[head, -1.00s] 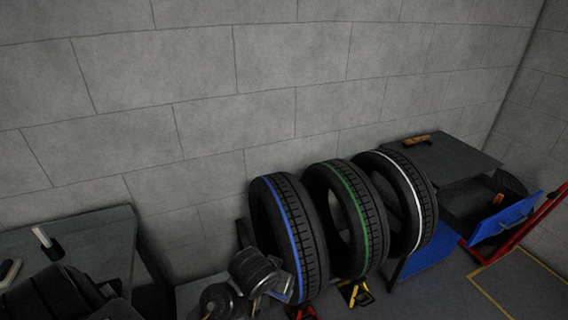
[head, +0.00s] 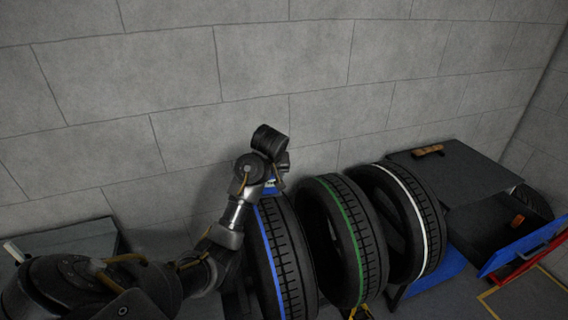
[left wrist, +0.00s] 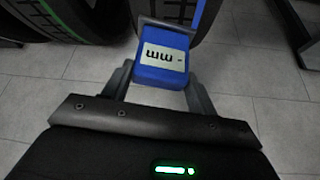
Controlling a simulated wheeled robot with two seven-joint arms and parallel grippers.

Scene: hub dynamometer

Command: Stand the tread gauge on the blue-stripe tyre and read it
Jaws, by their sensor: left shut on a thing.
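My left gripper (left wrist: 160,88) is shut on the tread gauge (left wrist: 165,62), a blue block with a pale display. The display shows "mm" upside down with a short dash and no legible digits. In the head view a small blue part of the gauge (head: 271,183) shows below my left gripper (head: 273,178), at the top of the blue-stripe tyre (head: 285,255). The blue-stripe tyre also shows behind the gauge in the left wrist view (left wrist: 205,12). I cannot tell whether gauge and tread touch. My right gripper is not in view.
A green-stripe tyre (head: 345,240) and a white-stripe tyre (head: 412,225) stand upright to the right. Beyond them are a dark cabinet (head: 455,175) and a blue drawer front (head: 520,245). A grey block wall (head: 300,60) is behind. A table (head: 75,240) is at the left.

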